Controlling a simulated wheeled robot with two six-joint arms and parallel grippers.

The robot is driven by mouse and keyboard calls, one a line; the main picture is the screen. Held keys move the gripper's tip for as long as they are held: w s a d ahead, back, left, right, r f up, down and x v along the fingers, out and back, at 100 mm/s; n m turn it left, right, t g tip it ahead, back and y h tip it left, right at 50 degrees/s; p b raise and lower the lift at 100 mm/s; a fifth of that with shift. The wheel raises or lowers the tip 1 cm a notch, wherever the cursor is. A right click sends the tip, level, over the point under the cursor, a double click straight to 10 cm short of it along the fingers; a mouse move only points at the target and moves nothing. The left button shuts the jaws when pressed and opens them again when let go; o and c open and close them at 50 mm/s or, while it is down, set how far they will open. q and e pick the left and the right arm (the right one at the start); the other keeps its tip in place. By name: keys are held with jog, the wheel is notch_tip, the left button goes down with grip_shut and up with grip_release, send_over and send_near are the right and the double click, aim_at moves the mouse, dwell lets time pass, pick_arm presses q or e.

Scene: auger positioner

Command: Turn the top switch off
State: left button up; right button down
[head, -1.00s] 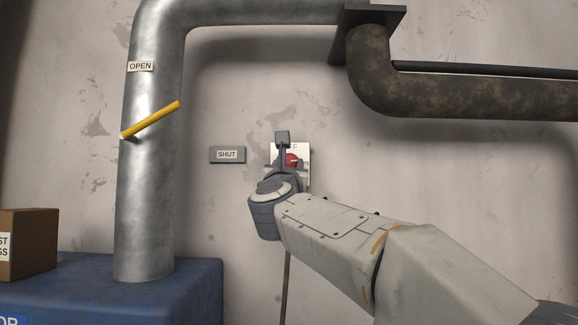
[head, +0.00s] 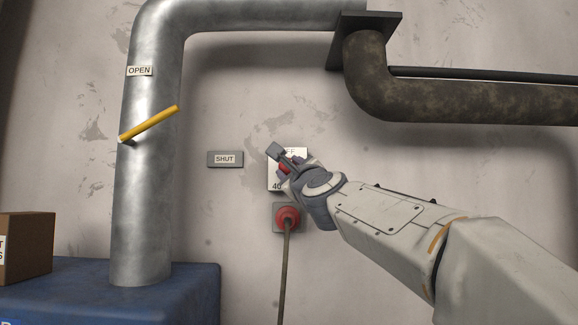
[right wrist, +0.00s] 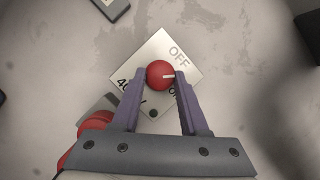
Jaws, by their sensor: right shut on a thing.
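The top switch is a round red knob (right wrist: 160,74) on a white plate (right wrist: 150,50) marked OFF, ON and 400 V; the plate looks tilted in the right wrist view. The knob's white line points between OFF and ON. My right gripper (right wrist: 163,80) is shut on the knob, one finger on each side. In the head view the gripper (head: 284,162) leans to the upper left and covers much of the plate (head: 300,154). The knob shows there only as a bit of red. My left gripper is not in view.
A red plug (head: 287,217) with a hanging cable sits just below the plate. A grey SHUT sign (head: 225,159) is to the left. A steel pipe (head: 145,200) with a yellow lever (head: 149,124) stands farther left. A dark pipe (head: 460,98) runs at upper right.

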jog(key=n+p, duration=0.1)
jog(key=n, duration=0.1)
jog(key=r+n+g+y+p, duration=0.1)
jog(key=n, duration=0.1)
jog(key=n+g+p, duration=0.1)
jog(key=n+p, duration=0.1)
jog(key=n, duration=0.1)
jog(key=shift+d+r+y, duration=0.2)
jog(key=shift+d+y, duration=0.1)
jog(key=shift+n+g+p, duration=0.5)
jog(key=shift+n+p, duration=0.2)
jog(key=shift+n, duration=0.3)
jog(key=shift+f, duration=0.1)
jog(key=c, duration=0.5)
grip_release()
jog(key=shift+c, duration=0.2)
jog(key=shift+o, duration=0.5)
jog(key=shift+a+f, duration=0.1)
jog(key=shift+a, duration=0.05)
jog(key=shift+f, duration=0.1)
